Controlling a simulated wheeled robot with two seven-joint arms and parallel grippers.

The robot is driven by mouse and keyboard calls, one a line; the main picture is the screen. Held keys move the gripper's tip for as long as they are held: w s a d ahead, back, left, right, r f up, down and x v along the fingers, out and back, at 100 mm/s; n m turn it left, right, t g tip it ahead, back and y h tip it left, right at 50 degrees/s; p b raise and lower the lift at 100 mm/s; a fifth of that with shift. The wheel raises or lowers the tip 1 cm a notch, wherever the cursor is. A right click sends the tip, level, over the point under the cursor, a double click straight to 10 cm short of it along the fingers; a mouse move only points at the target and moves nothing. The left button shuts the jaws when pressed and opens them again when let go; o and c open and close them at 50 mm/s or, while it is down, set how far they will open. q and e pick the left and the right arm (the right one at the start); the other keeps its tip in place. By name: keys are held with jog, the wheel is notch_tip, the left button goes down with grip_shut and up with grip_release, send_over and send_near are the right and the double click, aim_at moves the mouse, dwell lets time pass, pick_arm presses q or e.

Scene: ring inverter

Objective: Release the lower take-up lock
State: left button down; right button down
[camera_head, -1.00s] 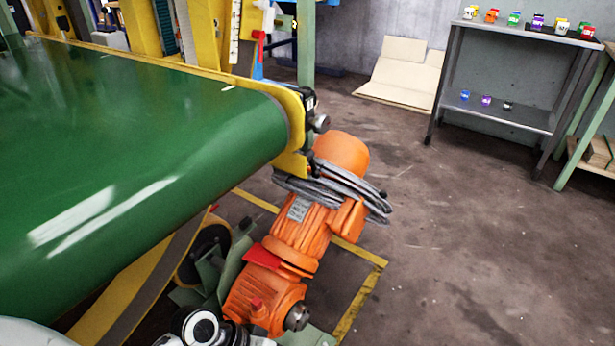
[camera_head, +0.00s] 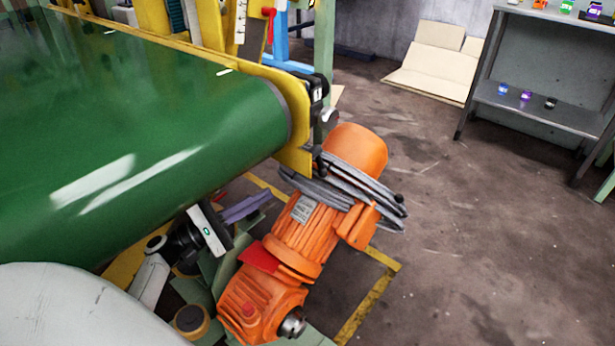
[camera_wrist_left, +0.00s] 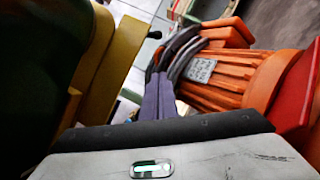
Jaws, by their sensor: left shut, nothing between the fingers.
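My left gripper (camera_head: 266,197) is under the front end of the green conveyor belt (camera_head: 130,140), just left of the orange motor. Its purple-grey fingers are together with nothing between them. In the left wrist view the fingers (camera_wrist_left: 160,95) point toward the grey cable coil. A small black knob (camera_wrist_left: 155,34) on a thin rod shows beyond them, next to the yellow frame. In the head view a round metal knob (camera_head: 330,117) sits at the belt's end corner. I cannot tell which part is the lower take-up lock. My right gripper is out of view.
The orange motor (camera_head: 310,235) with its grey cable coil (camera_head: 350,192) stands close to the right of the gripper. The yellow frame (camera_head: 297,157) and belt are above. A grey shelf (camera_head: 530,103) stands at the back right. The floor between is clear.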

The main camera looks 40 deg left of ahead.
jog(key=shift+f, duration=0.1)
pick_arm(q)
jog(key=b+x, duration=0.1)
jog(key=x, duration=0.8)
jog(key=shift+w+d, duration=0.1)
jog(key=shift+w, duration=0.2)
jog(key=d, duration=0.1)
jog(key=d+r, duration=0.1)
jog(key=shift+s+d+r, duration=0.15)
jog(key=shift+d+r, duration=0.1)
jog(key=shift+r, duration=0.1)
jog(key=shift+s+d+r+b, duration=0.15)
jog(key=shift+d+r+b, duration=0.2)
jog(key=shift+d, duration=0.1)
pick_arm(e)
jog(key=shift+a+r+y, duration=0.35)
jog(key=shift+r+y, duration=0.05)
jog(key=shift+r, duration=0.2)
pick_arm(q)
jog(key=shift+s, duration=0.1)
